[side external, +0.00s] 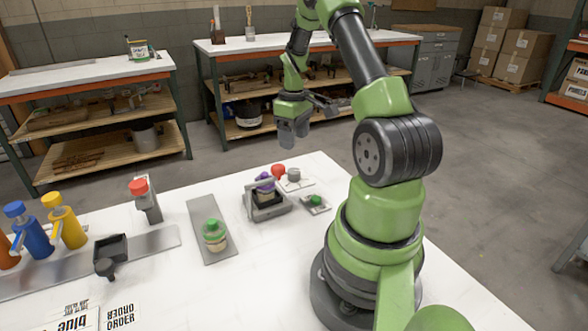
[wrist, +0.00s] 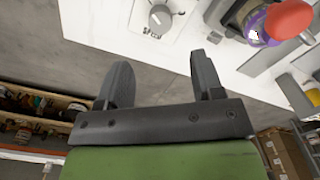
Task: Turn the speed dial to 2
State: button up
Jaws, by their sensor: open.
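The speed dial (side external: 294,175) is a small grey round knob on a white plate near the far edge of the white table. It also shows at the top of the wrist view (wrist: 160,16), with a pointer mark and small print around it. The number it points to is too small to read. My gripper (side external: 293,140) is open and empty, raised above the area of the dial and apart from it. In the wrist view, its two dark fingers (wrist: 161,72) are spread, with the dial beyond them and nothing between them.
A green button (side external: 316,200) sits in front of the dial. A green-capped jar (side external: 214,236) and colored bottles (side external: 66,222) stand further left.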

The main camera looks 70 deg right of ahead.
aim_at(294, 171)
notch_tip(294, 171, down, 10)
jog(key=shift+r, duration=0.1)
dwell(0.4)
jog(key=c, duration=0.9)
jog(key=shift+m, duration=0.4)
jog(key=m, duration=0.3)
jog(key=shift+m, duration=2.5)
